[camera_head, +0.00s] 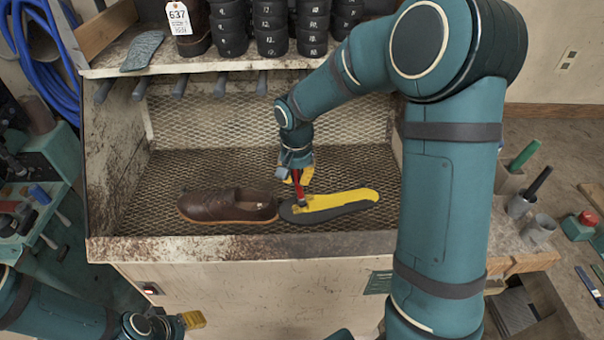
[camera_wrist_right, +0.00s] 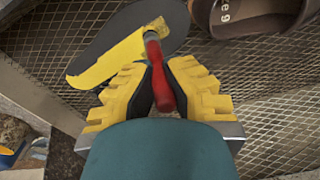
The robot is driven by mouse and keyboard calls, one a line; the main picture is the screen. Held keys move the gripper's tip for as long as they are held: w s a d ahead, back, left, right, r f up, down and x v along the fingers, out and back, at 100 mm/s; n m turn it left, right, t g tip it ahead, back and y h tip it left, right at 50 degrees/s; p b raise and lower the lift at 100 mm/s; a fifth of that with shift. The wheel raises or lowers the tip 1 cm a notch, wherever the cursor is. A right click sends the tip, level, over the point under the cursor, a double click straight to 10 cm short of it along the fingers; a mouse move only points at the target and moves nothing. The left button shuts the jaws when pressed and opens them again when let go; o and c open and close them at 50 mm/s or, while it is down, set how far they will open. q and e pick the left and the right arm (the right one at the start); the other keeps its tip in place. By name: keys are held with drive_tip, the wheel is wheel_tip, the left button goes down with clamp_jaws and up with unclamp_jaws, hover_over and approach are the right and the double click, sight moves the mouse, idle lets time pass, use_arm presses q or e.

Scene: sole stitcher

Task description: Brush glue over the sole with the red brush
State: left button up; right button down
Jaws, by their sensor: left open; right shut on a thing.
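The sole (camera_head: 335,204) lies flat on the mesh floor of the booth, dark with a yellow glue coat over much of it. Dark bare patches show at its left end and along its near edge. My right gripper (camera_head: 297,172) is above the sole's left part, shut on the red brush (camera_head: 300,187). In the right wrist view the red brush (camera_wrist_right: 161,78) sits between the yellow fingers, its head at the edge of the yellow area on the sole (camera_wrist_right: 110,54). Whether the bristles touch is hard to tell. My left gripper (camera_head: 192,320) is open and empty at the lower left, outside the booth.
A brown shoe (camera_head: 228,205) stands just left of the sole. The booth's front rim (camera_head: 180,247) runs in front of both. Cups with green and black handled tools (camera_head: 522,203) stand on the right ledge.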

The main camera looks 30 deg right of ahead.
drive_tip(key=shift+w+a, duration=0.4)
drive_tip(key=shift+a, duration=0.65)
drive_tip(key=shift+w+a, duration=0.45)
drive_tip(key=shift+a, duration=0.65)
drive_tip(key=shift+w+a, duration=0.4)
drive_tip(key=shift+a, duration=0.65)
wheel_tip(320, 180, up, 3)
drive_tip(key=shift+r+p, duration=0.1)
drive_tip(key=shift+p, duration=1.1)
drive_tip(key=shift+d, duration=0.15)
